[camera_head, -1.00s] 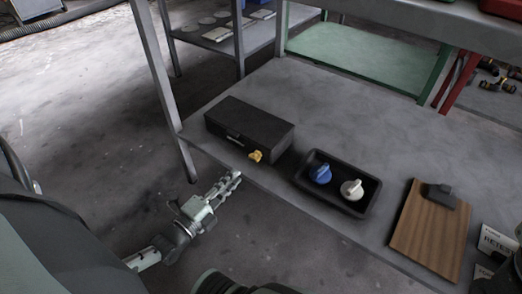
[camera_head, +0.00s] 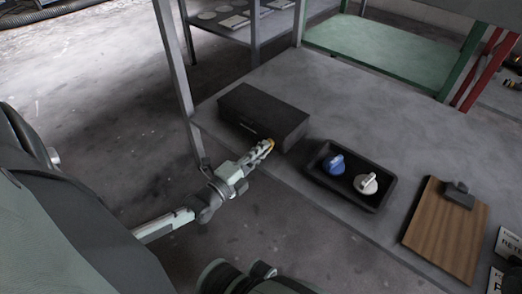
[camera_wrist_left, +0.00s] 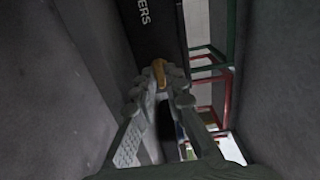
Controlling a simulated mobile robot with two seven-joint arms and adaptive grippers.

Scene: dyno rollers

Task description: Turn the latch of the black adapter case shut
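The black adapter case (camera_head: 262,116) lies shut near the table's front edge in the head view. Its dark front with white lettering shows in the left wrist view (camera_wrist_left: 146,28). Its yellow latch (camera_head: 271,144) is at the front right and mostly covered by my left gripper (camera_head: 264,150). In the left wrist view the latch (camera_wrist_left: 159,72) lies between the fingertips of my left gripper (camera_wrist_left: 163,88). The fingertips are close to the latch on both sides; whether they press on it I cannot tell. My right gripper is not in view.
A black tray (camera_head: 349,199) with a blue knob (camera_head: 336,163) and a white knob (camera_head: 366,184) stands right of the case. A wooden clipboard (camera_head: 442,232) lies farther right. A grey table leg (camera_head: 177,75) rises left of the case. The table behind the tray is clear.

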